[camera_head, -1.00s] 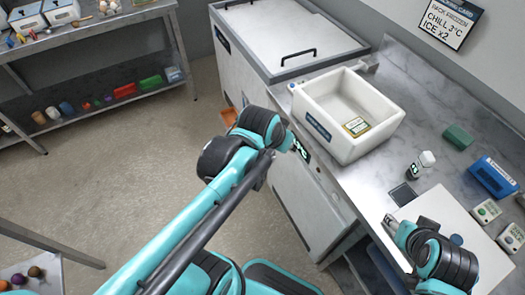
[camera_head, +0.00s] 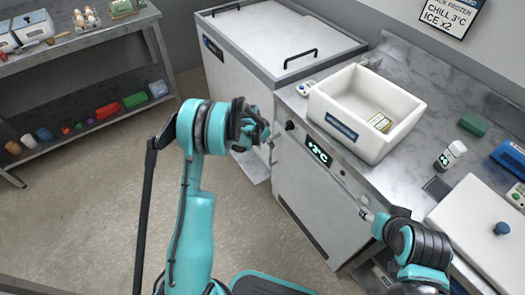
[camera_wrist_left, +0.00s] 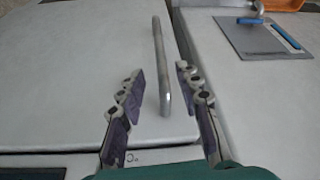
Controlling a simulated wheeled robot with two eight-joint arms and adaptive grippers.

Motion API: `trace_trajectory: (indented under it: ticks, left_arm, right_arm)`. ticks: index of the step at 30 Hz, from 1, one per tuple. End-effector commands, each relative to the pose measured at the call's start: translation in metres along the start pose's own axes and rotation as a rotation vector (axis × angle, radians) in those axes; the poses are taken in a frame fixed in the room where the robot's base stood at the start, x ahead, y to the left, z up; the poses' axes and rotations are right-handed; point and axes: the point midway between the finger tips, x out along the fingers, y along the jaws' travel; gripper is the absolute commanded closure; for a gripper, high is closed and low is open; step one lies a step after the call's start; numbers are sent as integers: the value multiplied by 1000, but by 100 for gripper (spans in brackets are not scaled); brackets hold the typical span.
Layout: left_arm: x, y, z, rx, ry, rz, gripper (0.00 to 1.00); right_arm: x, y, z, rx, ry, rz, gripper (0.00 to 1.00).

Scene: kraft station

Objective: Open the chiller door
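The chiller door (camera_head: 310,195) is a pale grey front panel under the counter, below a dark +3°C display (camera_head: 318,150). It looks shut. In the left wrist view the door (camera_wrist_left: 90,75) fills the left side, and its metal bar handle (camera_wrist_left: 161,65) stands out near its right edge. My left gripper (camera_head: 262,130) is at the door's upper left in the head view. In the left wrist view its fingers (camera_wrist_left: 158,85) are open, with the handle's near end between them and gaps on both sides. My right gripper (camera_head: 366,213) is by the counter's front edge; its finger opening is unclear.
A white bin (camera_head: 340,132) holding a small labelled pack stands on the counter (camera_head: 425,150). A white board (camera_head: 475,225) lies to the right. A lidded chest (camera_head: 240,80) stands left of the chiller. Floor in front is clear.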

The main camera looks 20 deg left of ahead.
Motion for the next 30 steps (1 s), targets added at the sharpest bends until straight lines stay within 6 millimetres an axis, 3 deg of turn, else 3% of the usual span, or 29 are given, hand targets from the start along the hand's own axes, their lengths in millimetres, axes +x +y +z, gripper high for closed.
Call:
trace_trajectory:
  ticks: [15, 20, 28, 30]
  left_arm:
    - [75, 0, 3, 5, -1, 4, 66]
    - [85, -1, 2, 5, -1, 4, 66]
    - [86, -1, 2, 5, -1, 4, 66]
    - [86, -1, 2, 5, -1, 4, 82]
  right_arm:
    - [23, 0, 17, 0, 0, 0, 50]
    - [26, 0, 19, 0, 0, 0, 50]
    - [26, 0, 18, 0, 0, 0, 50]
    - [26, 0, 18, 0, 0, 0, 50]
